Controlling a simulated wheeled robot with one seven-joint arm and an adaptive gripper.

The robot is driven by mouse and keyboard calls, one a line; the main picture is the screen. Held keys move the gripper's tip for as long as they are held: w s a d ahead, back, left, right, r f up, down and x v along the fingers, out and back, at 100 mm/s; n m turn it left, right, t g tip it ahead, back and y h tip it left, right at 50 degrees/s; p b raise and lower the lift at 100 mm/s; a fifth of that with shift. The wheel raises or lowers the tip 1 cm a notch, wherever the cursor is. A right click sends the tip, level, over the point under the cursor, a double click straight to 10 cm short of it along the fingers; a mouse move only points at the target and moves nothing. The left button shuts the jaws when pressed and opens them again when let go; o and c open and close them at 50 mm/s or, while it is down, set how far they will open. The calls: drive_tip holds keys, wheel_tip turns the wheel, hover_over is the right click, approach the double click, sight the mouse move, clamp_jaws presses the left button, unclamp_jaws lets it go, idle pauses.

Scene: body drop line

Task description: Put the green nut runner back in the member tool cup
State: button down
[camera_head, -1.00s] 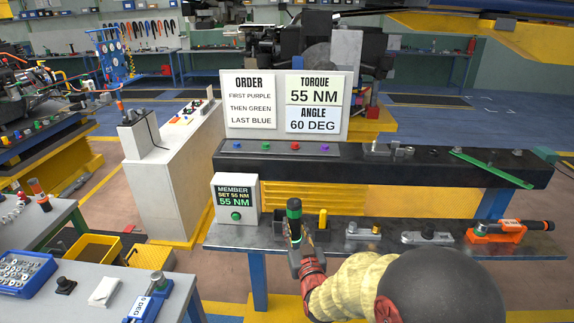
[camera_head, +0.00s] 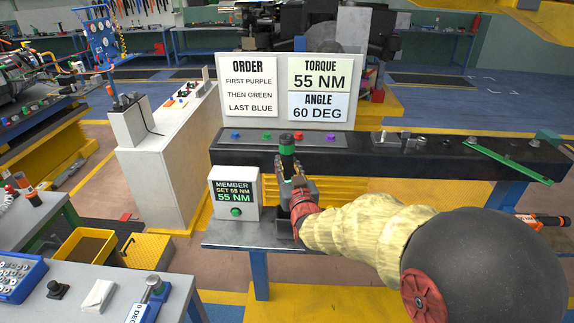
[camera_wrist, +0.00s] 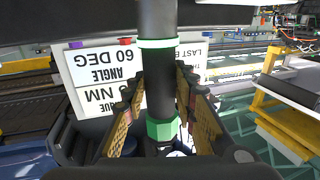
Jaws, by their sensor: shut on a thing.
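The green nut runner (camera_head: 287,152) is a dark upright cylinder with green bands. My gripper (camera_head: 292,187) is shut on it and holds it above the lower bench, in front of the dark beam. In the wrist view the nut runner (camera_wrist: 160,90) stands between the two fingers of my gripper (camera_wrist: 158,108), with a green collar low on it and a pale ring higher up. A dark cup-like holder (camera_head: 284,229) shows on the lower bench below my gripper, right of the MEMBER box. My gripper and arm hide part of it, so I cannot see its opening.
The white MEMBER box (camera_head: 235,194) with a green button stands just left of my gripper. The dark beam (camera_head: 400,155) with coloured buttons runs behind. The order board (camera_head: 287,92) stands above it. My arm covers much of the lower bench (camera_head: 232,235).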

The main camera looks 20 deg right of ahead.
drive_tip(key=shift+r+b, duration=0.1)
drive_tip(key=shift+b, duration=0.45)
wheel_tip(320, 180, down, 3)
drive_tip(key=b, duration=0.3)
drive_tip(key=shift+b, duration=1.1)
idle(0.7)
